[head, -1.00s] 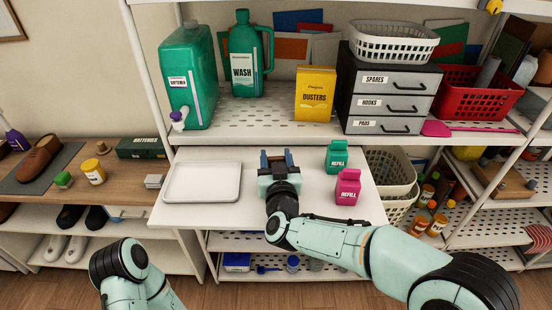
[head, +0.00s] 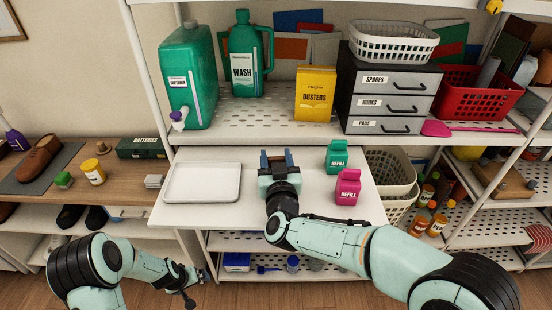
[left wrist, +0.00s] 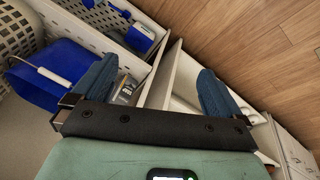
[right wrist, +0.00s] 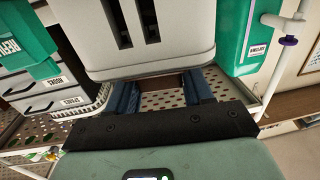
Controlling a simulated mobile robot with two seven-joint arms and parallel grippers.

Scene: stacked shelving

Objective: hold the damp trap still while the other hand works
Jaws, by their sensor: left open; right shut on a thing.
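In the right wrist view a pale grey-white body with dark slots (right wrist: 150,30), which I take to be the damp trap, fills the top middle at the fingers. My right gripper (head: 276,158) is shut on it above the white pull-out board (head: 240,214); its fingers also show in the right wrist view (right wrist: 160,95). In the head view I cannot make the trap out apart from the gripper and white board. My left gripper (head: 196,285) is open and empty, low in front of the lower shelves; it also shows in the left wrist view (left wrist: 152,85).
A white tray (head: 203,182) lies on the board to the left of the right gripper. A green refill pouch (head: 337,155) and a pink one (head: 348,187) stand to its right. Blue items (left wrist: 60,75) sit near the left gripper's view. The board's front is clear.

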